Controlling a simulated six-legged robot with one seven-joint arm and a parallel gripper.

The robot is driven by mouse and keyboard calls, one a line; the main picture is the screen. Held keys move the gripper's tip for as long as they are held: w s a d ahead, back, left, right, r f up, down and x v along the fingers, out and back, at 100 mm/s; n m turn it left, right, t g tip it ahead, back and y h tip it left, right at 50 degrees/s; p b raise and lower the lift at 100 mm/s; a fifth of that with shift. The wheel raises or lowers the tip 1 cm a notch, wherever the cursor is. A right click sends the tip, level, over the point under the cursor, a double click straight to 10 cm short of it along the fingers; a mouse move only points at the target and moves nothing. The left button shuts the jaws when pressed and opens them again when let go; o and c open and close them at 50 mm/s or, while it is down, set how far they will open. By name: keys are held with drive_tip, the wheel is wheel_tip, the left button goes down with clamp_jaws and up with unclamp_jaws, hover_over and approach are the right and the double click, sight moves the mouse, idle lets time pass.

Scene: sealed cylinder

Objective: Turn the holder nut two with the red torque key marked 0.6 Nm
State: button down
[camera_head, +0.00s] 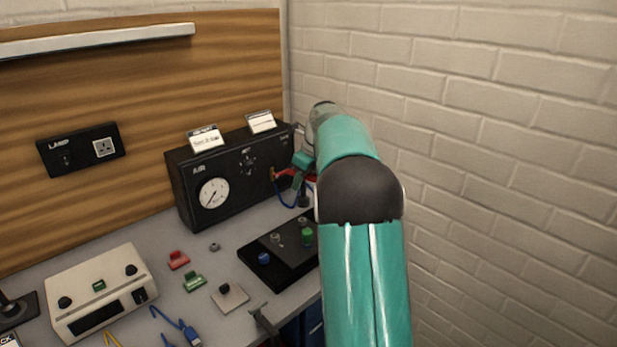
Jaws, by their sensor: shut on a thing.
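My arm reaches to the right end of the black air box (230,175). My gripper (301,162) is small and partly hidden by my arm there. It appears shut on a red part (284,172) beside the box front, next to a blue hose (284,201); the exact contact is unclear. A small red piece (178,260) and a green piece (194,282) lie on the bench; I cannot read any torque marking. A black fixture (253,272) in front of the box carries a blue knob (263,258), a green knob (308,237) and small metal nuts (275,238). No nut number is legible.
A beige box (95,290) with knobs stands at front left. A small metal ring (214,247) and a light square plate (229,297) with a dark knob lie on the bench. A brick wall (500,150) rises close behind my arm on the right.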

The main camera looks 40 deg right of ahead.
sight(301, 196)
drive_tip(key=shift+s+a+r, duration=0.1)
drive_tip(key=shift+a+r, duration=0.1)
drive_tip(key=shift+a, duration=0.2)
drive_tip(key=shift+d+f, duration=0.25)
drive_tip(key=shift+f, duration=0.2)
drive_tip(key=shift+a+f, duration=0.3)
drive_tip(key=shift+a, duration=0.05)
drive_tip(key=shift+d+f, duration=0.15)
drive_tip(key=shift+f, duration=1.45)
drive_tip(key=shift+f, duration=1.05)
